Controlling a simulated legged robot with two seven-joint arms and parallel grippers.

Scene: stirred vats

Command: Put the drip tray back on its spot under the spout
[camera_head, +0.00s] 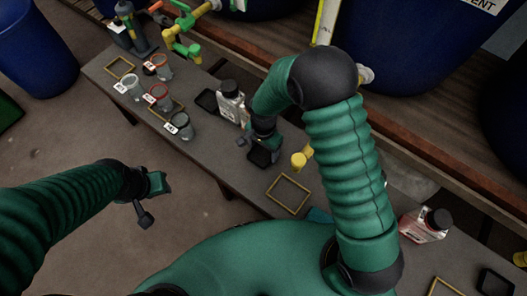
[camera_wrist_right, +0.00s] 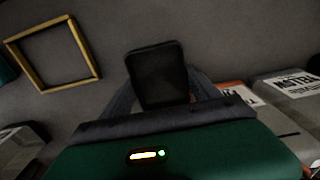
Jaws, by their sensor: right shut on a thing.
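My right gripper (camera_head: 262,140) is shut on a small black drip tray (camera_head: 263,157) over the dark bench. In the right wrist view the tray (camera_wrist_right: 158,75) sticks out beyond the gripper (camera_wrist_right: 160,100), which hides its near end. A yellow square outline (camera_head: 288,193) lies empty on the bench, to the right of and nearer than the tray. It also shows at upper left in the right wrist view (camera_wrist_right: 55,55). A yellow spout (camera_head: 301,159) juts out just beyond this outline, partly behind my right arm. My left gripper (camera_head: 150,195) hangs off the bench; its jaw opening is unclear.
A white-labelled bottle (camera_head: 231,103) and another black tray (camera_head: 207,101) stand left of the held tray. Several jars, such as this one (camera_head: 181,126), stand farther left. A red-labelled bottle (camera_head: 426,225) is at right. Blue vats (camera_head: 400,45) stand behind.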

